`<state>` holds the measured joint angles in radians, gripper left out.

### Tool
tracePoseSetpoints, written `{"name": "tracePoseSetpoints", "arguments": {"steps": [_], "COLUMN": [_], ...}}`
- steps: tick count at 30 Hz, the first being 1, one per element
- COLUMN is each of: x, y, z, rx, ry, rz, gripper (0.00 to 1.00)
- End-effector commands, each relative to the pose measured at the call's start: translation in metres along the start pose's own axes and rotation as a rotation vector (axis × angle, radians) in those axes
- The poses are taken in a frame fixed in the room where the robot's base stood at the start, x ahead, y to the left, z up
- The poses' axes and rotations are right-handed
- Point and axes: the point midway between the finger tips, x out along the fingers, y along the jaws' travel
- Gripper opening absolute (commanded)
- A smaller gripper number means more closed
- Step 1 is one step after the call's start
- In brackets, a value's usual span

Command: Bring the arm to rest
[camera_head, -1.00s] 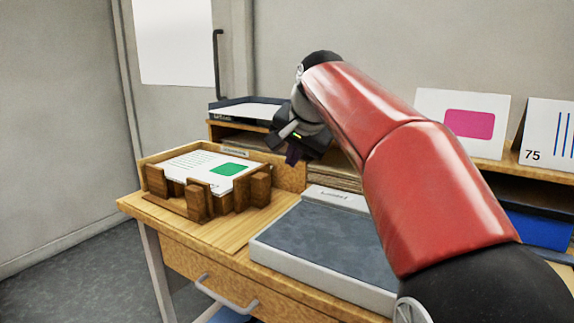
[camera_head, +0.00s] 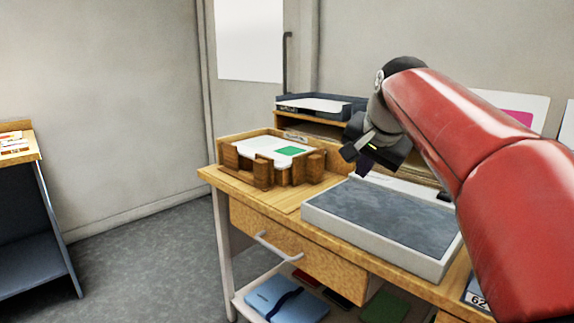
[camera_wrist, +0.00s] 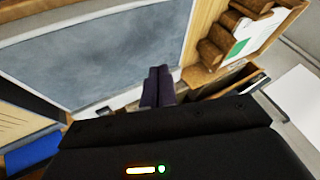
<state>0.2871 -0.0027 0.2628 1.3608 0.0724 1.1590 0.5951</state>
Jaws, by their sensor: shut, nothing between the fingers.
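My red arm reaches in from the right in the head view, bent, with my gripper (camera_head: 364,168) at its end above the back edge of the grey-topped slab (camera_head: 385,218). The fingers point down and look apart from the slab. In the wrist view my gripper's dark fingertips (camera_wrist: 158,86) are together with nothing between them. The grey slab (camera_wrist: 100,52) lies beyond them there. The slab's right side is partly hidden by my arm in the head view.
A wooden tray (camera_head: 262,182) holds cards with a green patch at the table's left end. A black paper tray (camera_head: 320,105) stands on the back shelf. Blue folders (camera_head: 285,300) lie on the lower shelf. Another table (camera_head: 38,215) stands at far left, with open floor between.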

Motion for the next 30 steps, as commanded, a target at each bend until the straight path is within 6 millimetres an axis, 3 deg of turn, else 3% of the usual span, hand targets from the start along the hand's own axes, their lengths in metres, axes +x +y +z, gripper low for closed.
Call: {"name": "tracePoseSetpoints", "arguments": {"steps": [8, 14, 17, 24, 27, 30], "x": [-0.007, -0.010, -0.010, 0.004, 0.013, 0.019], "y": [0.021, 0.052, 0.079, 0.167, 0.192, 0.207], "z": [0.041, 0.088, 0.123, 0.225, 0.254, 0.271], "rx": [-0.106, -0.221, -0.301, -0.524, -0.587, -0.625], "ry": [-0.001, -0.012, -0.024, -0.075, -0.094, -0.106], "rz": [0.038, 0.072, 0.091, 0.105, 0.100, 0.095], "gripper": [0.00, 0.00, 0.00, 0.00, 0.00, 0.00]}}
